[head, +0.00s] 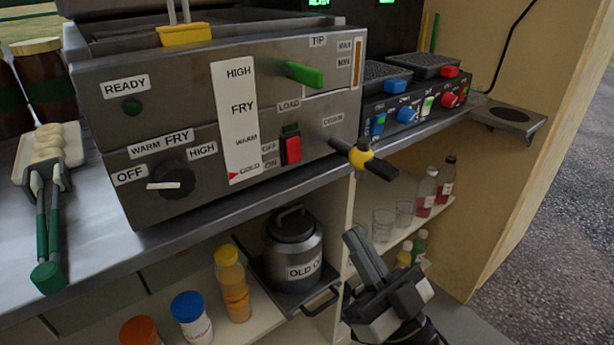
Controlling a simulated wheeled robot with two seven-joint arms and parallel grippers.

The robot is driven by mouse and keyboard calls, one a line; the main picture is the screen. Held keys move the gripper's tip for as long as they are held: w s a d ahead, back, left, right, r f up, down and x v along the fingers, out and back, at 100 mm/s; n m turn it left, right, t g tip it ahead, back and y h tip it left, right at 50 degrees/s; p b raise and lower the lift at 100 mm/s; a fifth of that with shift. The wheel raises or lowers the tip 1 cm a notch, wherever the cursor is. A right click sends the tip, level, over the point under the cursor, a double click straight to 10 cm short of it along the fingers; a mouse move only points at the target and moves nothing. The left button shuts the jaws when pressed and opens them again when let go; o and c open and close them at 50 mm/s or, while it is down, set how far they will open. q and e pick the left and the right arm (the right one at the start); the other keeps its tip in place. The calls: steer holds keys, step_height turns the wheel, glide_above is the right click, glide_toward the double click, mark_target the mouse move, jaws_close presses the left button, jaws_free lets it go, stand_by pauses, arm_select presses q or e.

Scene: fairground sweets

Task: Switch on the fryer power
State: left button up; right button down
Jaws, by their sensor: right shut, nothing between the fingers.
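The fryer (205,95) is a grey metal box on the counter. Its power switch (291,149) is a red rocker with a green part above it, beside OFF and ON labels on the front. Whether it is on cannot be told. A dial (174,182) marked OFF, WARM, FRY and HIGH sits to the left, its white pointer roughly horizontal towards OFF. The ready lamp (132,106) looks dark green. My right gripper (357,237) is shut and empty, below and to the right of the switch, apart from the fryer. My left gripper is out of view.
A drain lever (371,161) with a yellow and black end juts out between my right gripper and the fryer. A green tip handle (304,75) sticks out above the switch. A lidded pot (293,247) and bottles stand on the shelf below. Tongs (47,215) lie at left.

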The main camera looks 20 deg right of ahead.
mark_target(294, 153)
steer(key=x, duration=0.4)
steer(key=w+f+x, duration=0.1)
steer(key=x, duration=0.3)
steer(key=f+x, duration=0.1)
steer(key=x, duration=0.3)
steer(key=shift+w+a, duration=0.35)
steer(key=shift+w, duration=0.15)
